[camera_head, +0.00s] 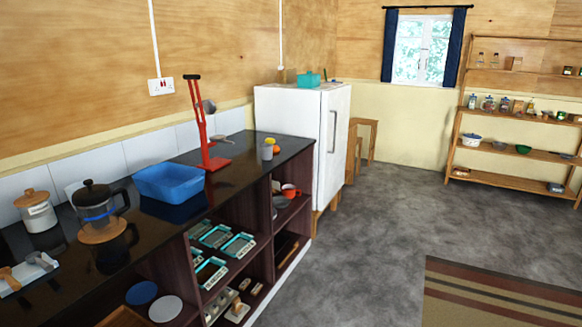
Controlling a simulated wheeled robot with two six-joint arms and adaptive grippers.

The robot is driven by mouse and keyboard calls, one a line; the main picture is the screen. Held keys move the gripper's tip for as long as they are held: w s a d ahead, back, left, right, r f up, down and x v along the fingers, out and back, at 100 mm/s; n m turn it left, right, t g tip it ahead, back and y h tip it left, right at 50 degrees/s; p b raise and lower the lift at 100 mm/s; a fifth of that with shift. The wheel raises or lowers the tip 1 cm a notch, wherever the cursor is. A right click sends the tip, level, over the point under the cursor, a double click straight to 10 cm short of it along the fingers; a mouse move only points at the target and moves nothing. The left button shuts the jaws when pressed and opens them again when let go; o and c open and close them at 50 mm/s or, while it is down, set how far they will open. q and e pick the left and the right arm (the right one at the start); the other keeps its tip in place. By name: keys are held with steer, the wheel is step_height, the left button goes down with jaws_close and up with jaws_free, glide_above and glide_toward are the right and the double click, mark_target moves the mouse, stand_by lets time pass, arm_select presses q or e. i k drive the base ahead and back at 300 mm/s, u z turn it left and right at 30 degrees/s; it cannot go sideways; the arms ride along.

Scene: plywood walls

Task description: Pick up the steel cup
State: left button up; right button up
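A small grey cup-like vessel (266,152) stands upright near the far end of the dark counter. It looks metallic, but it is too small to be sure that it is the steel cup. A small yellow-orange thing shows at its rim or just behind it. Neither of my grippers is in view, and nothing is seen touching the cup.
The black counter (237,175) also carries a red stand (205,130), a blue basin (168,181), a French press (97,206) and a white canister (36,212). A white fridge (300,125) stands beyond it.

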mark_target(267, 149)
steer(key=z, duration=0.15)
steer(key=i, duration=2.25)
steer(key=z, duration=0.15)
